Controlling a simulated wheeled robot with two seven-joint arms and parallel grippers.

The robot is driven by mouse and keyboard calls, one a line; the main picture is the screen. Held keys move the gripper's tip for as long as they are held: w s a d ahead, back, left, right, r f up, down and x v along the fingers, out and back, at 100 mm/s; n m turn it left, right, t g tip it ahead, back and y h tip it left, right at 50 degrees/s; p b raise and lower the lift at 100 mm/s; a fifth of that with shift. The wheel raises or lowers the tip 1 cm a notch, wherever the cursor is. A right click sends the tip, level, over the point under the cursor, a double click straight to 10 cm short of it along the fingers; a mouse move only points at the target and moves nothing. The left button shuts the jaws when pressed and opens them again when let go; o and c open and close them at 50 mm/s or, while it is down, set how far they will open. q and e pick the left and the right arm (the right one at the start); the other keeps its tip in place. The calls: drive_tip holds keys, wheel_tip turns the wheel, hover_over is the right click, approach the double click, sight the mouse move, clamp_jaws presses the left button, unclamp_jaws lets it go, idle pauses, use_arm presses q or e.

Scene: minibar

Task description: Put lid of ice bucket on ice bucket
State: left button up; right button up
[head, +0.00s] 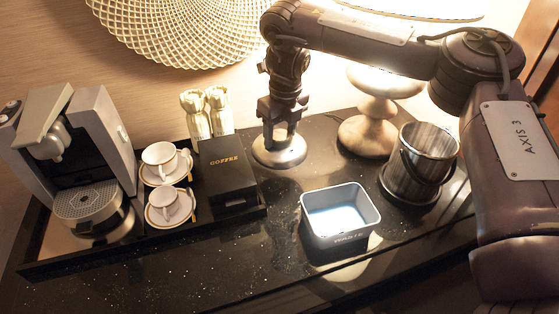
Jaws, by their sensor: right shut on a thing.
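The ice bucket (428,155) is a ribbed, shiny metal pail at the right of the counter, with its open top showing. Its lid (279,153) is a round silver disc near the back middle of the counter, left of the bucket. My right gripper (279,131) points down over the lid and is shut on it, hiding the lid's handle. I cannot tell whether the lid touches the counter or hangs just above it. My left gripper is not in view.
A grey-rimmed square bin (371,209) stands between the lid and bucket, nearer the front. A lamp base (367,137) stands behind. At left a tray (120,258) holds a coffee machine (85,160), cups (160,158), and a coffee box (226,178). The front counter is clear.

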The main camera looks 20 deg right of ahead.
wheel_tip(320, 180, down, 8)
drive_tip(key=shift+r+p, duration=0.25)
drive_tip(key=shift+p, duration=0.25)
drive_tip(key=o, duration=1.5)
drive_tip(key=shift+f, duration=0.15)
